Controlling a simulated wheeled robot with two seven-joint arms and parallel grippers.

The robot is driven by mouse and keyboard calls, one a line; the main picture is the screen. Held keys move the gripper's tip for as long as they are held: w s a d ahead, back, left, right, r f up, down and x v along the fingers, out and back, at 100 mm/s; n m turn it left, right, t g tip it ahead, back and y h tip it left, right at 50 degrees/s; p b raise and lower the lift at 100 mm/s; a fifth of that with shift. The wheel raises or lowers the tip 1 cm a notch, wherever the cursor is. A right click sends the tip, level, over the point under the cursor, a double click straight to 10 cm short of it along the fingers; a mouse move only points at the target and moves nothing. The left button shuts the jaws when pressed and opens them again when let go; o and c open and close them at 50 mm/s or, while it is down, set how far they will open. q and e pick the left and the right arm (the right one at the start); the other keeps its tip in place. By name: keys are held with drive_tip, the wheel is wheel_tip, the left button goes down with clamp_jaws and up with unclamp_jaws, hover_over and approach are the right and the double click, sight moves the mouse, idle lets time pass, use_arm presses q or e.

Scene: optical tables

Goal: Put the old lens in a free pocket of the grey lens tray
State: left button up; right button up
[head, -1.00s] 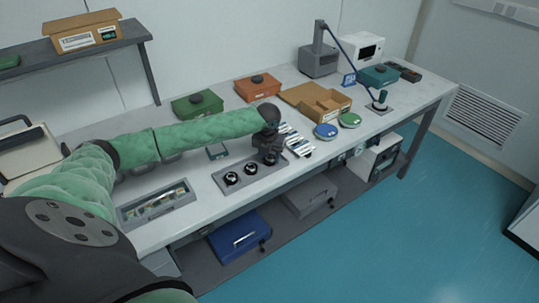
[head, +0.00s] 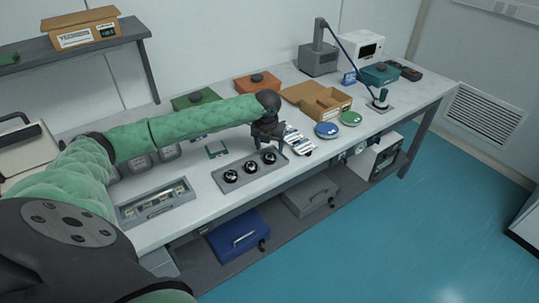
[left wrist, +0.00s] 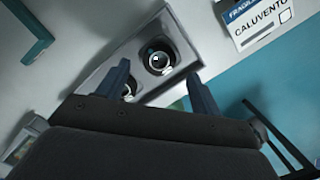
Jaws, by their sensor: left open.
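The grey lens tray (head: 222,186) lies near the front edge of the table, with three dark round lenses in a row. The right-hand lens (head: 269,157) sits in the tray's right end, and it also shows in the left wrist view (left wrist: 159,56) close beyond my fingers. I cannot tell by looks which lens is the old one. My left gripper (head: 269,144) is open and empty just above that right-hand lens, and its two fingers (left wrist: 158,73) show apart in the left wrist view. A second lens (left wrist: 129,89) is partly hidden by a finger. My right gripper is out of view.
Another grey tray (head: 124,218) with small parts lies to the left. A teal bracket (head: 216,151) stands behind the lens tray. Labelled white packets (head: 298,141) lie close to the right, then blue (head: 326,130) and green (head: 350,118) discs. Cardboard boxes and coloured cases stand behind.

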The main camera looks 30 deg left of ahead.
sight(268, 160)
use_arm(q)
wheel_tip(268, 160, up, 8)
drive_tip(key=s+b, duration=0.1)
drive_tip(key=shift+d, duration=0.15)
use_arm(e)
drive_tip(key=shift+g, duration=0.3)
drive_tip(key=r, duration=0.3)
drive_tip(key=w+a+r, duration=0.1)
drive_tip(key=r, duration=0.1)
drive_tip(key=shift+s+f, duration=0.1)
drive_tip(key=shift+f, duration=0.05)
